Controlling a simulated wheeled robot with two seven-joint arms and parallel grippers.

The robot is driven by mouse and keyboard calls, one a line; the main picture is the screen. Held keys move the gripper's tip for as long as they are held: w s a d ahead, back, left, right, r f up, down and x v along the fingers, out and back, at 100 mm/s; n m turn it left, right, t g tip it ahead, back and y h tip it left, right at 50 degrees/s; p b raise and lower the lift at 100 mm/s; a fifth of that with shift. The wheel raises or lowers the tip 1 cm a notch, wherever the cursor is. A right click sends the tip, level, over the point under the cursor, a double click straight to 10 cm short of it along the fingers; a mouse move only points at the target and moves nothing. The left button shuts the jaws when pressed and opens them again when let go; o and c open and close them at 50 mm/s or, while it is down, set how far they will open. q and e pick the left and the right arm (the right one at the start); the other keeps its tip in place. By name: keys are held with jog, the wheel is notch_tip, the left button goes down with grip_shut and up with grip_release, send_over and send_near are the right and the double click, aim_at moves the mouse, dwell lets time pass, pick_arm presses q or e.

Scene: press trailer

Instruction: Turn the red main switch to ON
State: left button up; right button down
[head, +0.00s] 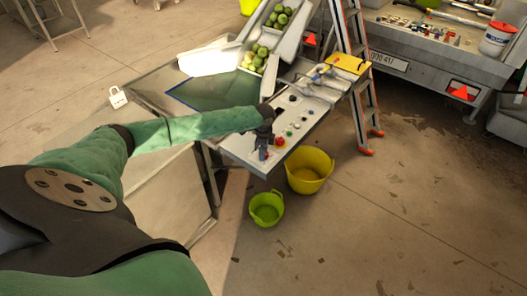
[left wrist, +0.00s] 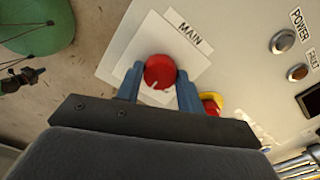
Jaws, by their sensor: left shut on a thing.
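The red main switch (left wrist: 159,72) is a round red knob on a white plate beside a MAIN label (left wrist: 188,33) in the left wrist view. A small light mark shows on the knob's lower part. My left gripper (left wrist: 160,82) has its two blue fingers on either side of the knob and is shut on it. In the head view my left gripper (head: 263,150) is at the near left end of the control panel (head: 300,115), and it hides the switch there. My right gripper is in neither view.
A red-and-yellow button (left wrist: 211,102) sits close to the right finger. A POWER lamp (left wrist: 283,41) and a FAULT lamp (left wrist: 297,72) are farther right. A yellow bucket (head: 309,172) and a green bucket (head: 266,208) stand on the floor below. A ladder (head: 358,75) stands behind the panel.

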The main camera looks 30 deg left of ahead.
pick_arm(q)
jog(key=shift+m, duration=1)
jog(key=m, duration=0.2)
jog(key=shift+m, duration=1.2)
jog(key=shift+m+b, duration=0.35)
jog(key=shift+m, duration=1.15)
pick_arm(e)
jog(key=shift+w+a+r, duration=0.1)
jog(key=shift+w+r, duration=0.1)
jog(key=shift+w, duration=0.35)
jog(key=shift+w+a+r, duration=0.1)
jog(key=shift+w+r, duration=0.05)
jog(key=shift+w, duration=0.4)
